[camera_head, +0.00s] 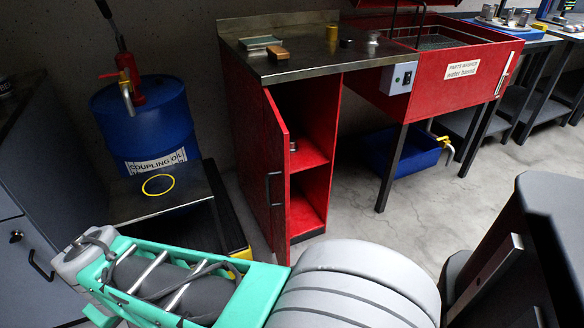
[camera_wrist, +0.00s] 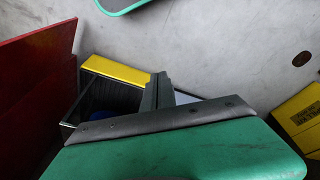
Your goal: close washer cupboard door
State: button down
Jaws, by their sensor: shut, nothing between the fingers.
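The red washer cupboard (camera_head: 321,135) stands under the metal worktop. Its red door (camera_head: 270,165), hinged at the cupboard's left side, stands ajar and swung out toward me. A dark bar handle (camera_head: 275,189) is on the door's outer face. The open front shows a red shelf (camera_head: 308,156) with a small object at the back. In the wrist view, my gripper (camera_wrist: 158,92) is shut and empty. A red panel (camera_wrist: 35,75) lies to its left, apart from it; I cannot tell for sure that it is the door. The gripper is not clearly visible in the head view.
A blue oil drum (camera_head: 150,120) and a low dark stand (camera_head: 117,194) with a yellow ring are left of the door. The red parts washer (camera_head: 437,83) is at the right, with a blue bin (camera_head: 393,150) below. Grey floor is clear before the cupboard's right side.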

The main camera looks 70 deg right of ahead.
jog(key=d+r+m+h+p, duration=0.4)
jog(key=d+r+p, duration=0.55)
jog(key=d, duration=0.65)
jog(key=s+d+r+m+g+h+p, duration=0.1)
jog(key=s+d+r+m+g+p, duration=0.2)
jog(key=d, duration=0.4)
jog(key=s+d+r+m+g+h+p, duration=0.1)
jog(key=s+d+r+m+p, duration=0.15)
jog(key=s+d+r, duration=0.35)
jog(key=m+b, duration=0.1)
jog(key=b, duration=0.2)
send_near(282, 179)
notch_tip(282, 179, down, 4)
jog(key=w, duration=0.2)
jog(key=s+d, duration=0.2)
jog(key=shift+s+d+r, duration=0.1)
jog(key=shift+s, duration=0.3)
jog(key=shift+s, duration=0.15)
